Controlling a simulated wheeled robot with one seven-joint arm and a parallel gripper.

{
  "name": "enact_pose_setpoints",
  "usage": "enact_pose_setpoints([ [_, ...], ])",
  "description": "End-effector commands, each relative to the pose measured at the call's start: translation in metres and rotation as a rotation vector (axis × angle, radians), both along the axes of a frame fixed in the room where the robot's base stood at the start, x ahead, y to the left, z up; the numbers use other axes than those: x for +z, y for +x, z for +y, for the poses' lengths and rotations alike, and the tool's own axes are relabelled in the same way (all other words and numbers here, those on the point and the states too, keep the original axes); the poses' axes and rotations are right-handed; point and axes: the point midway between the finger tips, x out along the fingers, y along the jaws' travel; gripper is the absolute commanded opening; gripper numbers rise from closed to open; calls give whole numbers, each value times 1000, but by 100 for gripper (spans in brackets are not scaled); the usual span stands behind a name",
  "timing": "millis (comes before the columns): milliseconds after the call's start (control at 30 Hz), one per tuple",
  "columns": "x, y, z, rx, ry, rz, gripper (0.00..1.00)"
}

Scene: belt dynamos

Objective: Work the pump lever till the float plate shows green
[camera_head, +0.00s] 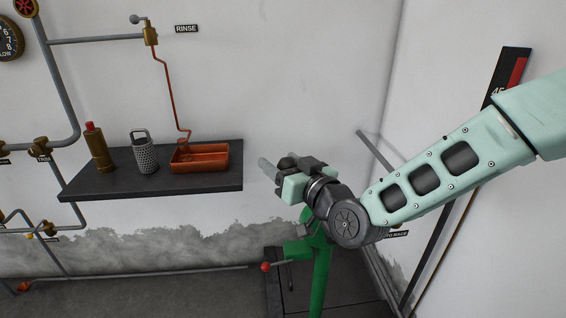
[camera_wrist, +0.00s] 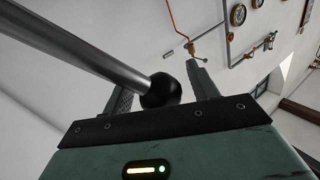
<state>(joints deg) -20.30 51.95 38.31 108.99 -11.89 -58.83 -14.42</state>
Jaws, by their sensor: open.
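A grey metal lever rod (camera_wrist: 85,50) ending in a black ball knob (camera_wrist: 160,91) crosses the wrist view from the upper left. My gripper (camera_wrist: 162,80) is open, with the knob between its two fingers; I cannot tell whether they touch it. In the head view my gripper (camera_head: 276,174) is right of the shelf, above a green pump stand (camera_head: 319,270). My arm hides part of the stand and most of the lever there. A black upright board (camera_head: 506,68) with a red strip and partly hidden figures is on the right wall. I see no green on it.
A dark shelf (camera_head: 105,186) holds a brown bottle (camera_head: 99,150), a metal grater (camera_head: 145,155) and an orange tray (camera_head: 200,158). A red ball handle (camera_head: 265,267) sticks out left of the stand. Pipes and gauges line the left wall.

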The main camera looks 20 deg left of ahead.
Motion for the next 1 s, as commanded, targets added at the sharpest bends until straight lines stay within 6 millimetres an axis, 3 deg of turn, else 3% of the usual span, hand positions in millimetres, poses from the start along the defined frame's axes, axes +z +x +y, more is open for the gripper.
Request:
enact_pose_setpoints([
  [67,0,0,0,0,0,0,59],
  [200,0,0,0,0,1,-1,20],
  [267,0,0,0,0,1,-1,3],
  [300,0,0,0,0,1,-1,0],
  [667,6,10,-16,-4,62,32,0],
  [1000,24,43,-73,-7,286,158,0],
])
